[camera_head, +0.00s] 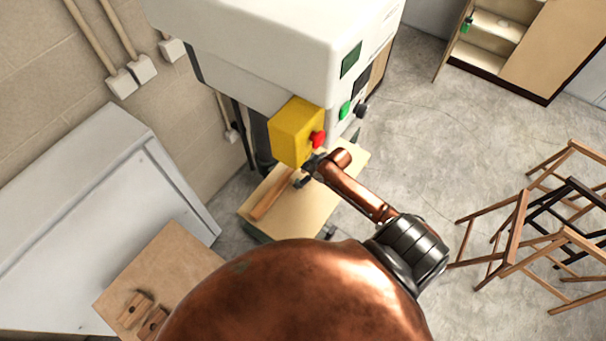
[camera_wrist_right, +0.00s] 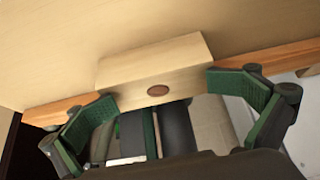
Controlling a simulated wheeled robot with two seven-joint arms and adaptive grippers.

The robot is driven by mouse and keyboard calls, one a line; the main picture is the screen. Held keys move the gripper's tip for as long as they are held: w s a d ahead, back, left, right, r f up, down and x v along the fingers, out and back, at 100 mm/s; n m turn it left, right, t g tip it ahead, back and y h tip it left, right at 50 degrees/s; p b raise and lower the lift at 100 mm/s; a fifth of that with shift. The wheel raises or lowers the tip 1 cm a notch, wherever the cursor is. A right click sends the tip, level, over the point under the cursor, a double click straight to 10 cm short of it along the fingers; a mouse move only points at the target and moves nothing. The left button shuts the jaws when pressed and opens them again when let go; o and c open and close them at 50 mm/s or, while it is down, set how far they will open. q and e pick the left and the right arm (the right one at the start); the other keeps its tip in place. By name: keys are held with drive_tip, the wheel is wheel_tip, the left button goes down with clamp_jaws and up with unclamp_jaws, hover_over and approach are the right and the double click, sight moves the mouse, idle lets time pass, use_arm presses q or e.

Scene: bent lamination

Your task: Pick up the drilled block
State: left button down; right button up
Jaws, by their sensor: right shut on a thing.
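The drilled block (camera_wrist_right: 150,62) is a pale wooden block with a dark round hole in its near face, seen in the right wrist view. My right gripper (camera_wrist_right: 168,105) has its green-padded fingers at the block's two ends and is shut on it. In the head view my right gripper (camera_head: 306,174) is over the machine's pale table (camera_head: 325,190), just below the yellow guard; the block itself is hard to make out there. My left gripper is not in view.
A long wooden strip (camera_head: 272,194) lies on the machine table behind the block. The yellow guard (camera_head: 295,132) with a red button hangs close above my right gripper. Two small drilled wooden pieces (camera_head: 136,308) sit on a wooden top at lower left. Wooden frames (camera_head: 515,240) stand at right.

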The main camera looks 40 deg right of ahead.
drive_tip(key=shift+s+f, duration=0.45)
drive_tip(key=shift+s, duration=0.05)
drive_tip(key=c, duration=0.3)
drive_tip(key=shift+w+d+r, duration=0.1)
drive_tip(key=shift+w+d, duration=0.05)
drive_tip(key=shift+w, duration=0.05)
drive_tip(key=c, duration=0.6)
drive_tip(key=shift+r, duration=0.2)
clamp_jaws()
